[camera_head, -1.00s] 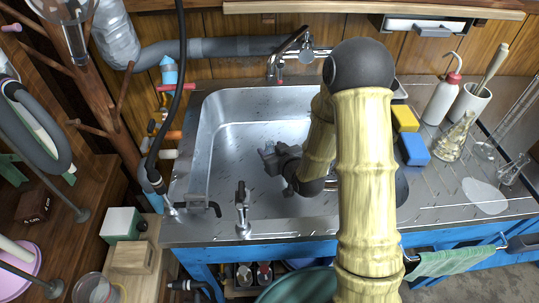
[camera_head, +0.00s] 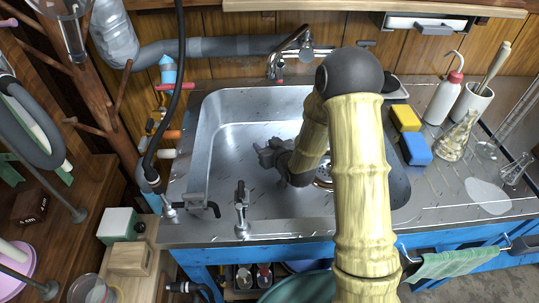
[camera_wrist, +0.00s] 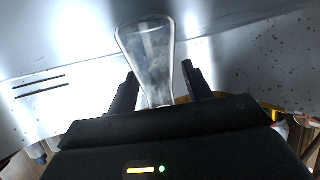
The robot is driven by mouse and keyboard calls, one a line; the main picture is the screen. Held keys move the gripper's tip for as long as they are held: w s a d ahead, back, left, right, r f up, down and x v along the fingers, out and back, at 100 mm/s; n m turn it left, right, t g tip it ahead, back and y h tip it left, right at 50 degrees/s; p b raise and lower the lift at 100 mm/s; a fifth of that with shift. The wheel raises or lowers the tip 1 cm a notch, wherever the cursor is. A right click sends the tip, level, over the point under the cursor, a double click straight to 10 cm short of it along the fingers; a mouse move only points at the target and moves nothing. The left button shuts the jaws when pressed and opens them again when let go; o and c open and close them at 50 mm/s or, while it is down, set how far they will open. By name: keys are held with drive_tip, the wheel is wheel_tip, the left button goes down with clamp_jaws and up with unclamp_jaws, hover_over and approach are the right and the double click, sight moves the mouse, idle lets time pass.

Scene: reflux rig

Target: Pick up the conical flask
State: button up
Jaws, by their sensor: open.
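My gripper (camera_head: 268,152) is over the sink basin in the head view. In the wrist view its two dark fingers (camera_wrist: 159,72) are apart. A clear conical flask (camera_wrist: 150,45) shows in the wrist view, its wide end away from me and its narrower part reaching down between the fingers. The fingers stand on either side of it with gaps. The lower end of its neck is hidden behind the gripper body. In the head view I cannot make out this flask at my gripper.
The steel sink (camera_head: 225,140) has a faucet (camera_head: 290,50) behind and small taps (camera_head: 241,210) on its front edge. Right on the counter are yellow (camera_head: 405,117) and blue (camera_head: 415,148) sponges, a wash bottle (camera_head: 443,100) and a glass flask (camera_head: 455,140) with yellowish contents.

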drive_tip(key=shift+c, duration=0.2)
clamp_jaws()
drive_tip(key=shift+r, duration=0.1)
wheel_tip(320, 180, up, 10)
drive_tip(key=p, duration=0.3)
idle(0.5)
